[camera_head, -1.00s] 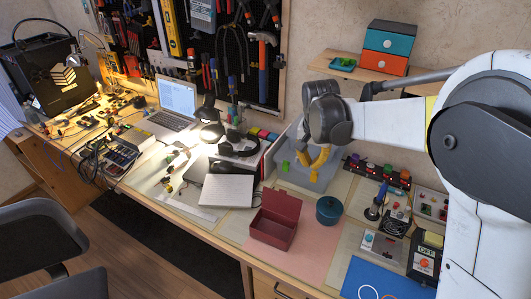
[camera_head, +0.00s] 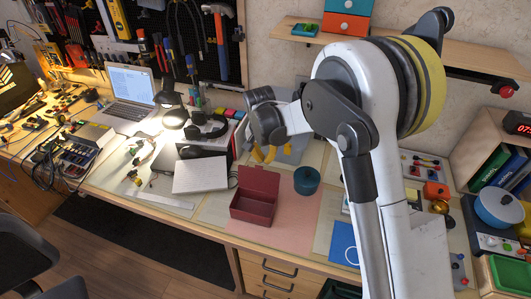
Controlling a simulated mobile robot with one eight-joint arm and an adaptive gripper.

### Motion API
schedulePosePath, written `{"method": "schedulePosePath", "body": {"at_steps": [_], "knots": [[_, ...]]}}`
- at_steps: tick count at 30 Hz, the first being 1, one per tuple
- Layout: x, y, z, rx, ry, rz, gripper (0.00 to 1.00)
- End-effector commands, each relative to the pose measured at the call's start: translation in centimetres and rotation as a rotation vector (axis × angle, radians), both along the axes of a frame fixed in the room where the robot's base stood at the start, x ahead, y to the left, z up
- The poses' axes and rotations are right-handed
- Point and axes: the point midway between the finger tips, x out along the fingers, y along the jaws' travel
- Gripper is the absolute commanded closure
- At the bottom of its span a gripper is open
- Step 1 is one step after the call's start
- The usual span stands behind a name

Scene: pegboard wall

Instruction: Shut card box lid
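The card box (camera_head: 252,211) is a small dark red box on a pink mat (camera_head: 296,222) near the front of the workbench. Its lid (camera_head: 259,182) stands up, tilted back along the far side, so the box is open. My gripper (camera_head: 264,154) has yellow fingers and hangs behind and above the box, apart from the lid. The fingers look spread with nothing between them, though the wrist partly hides them.
A teal round pot (camera_head: 307,180) stands right of the box. A white notebook (camera_head: 201,175) and headphones (camera_head: 206,127) lie to the left. A wooden shelf (camera_head: 450,55) juts from the wall above. My arm hides part of the bench's right side.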

Motion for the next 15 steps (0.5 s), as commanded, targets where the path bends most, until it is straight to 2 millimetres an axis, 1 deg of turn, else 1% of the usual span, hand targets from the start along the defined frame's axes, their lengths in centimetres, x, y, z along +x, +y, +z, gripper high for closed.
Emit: {"method": "schedulePosePath", "body": {"at_steps": [1,3,6,15], "knots": [[-0.6,0.2,0.0,0.0,0.0,0.001,1.0],[-1.1,0.4,0.2,0.0,0.0,0.001,1.0],[-1.5,0.5,0.3,0.0,0.0,0.001,1.0],[-1.6,0.5,0.4,0.0,0.0,0.0,1.0]]}}
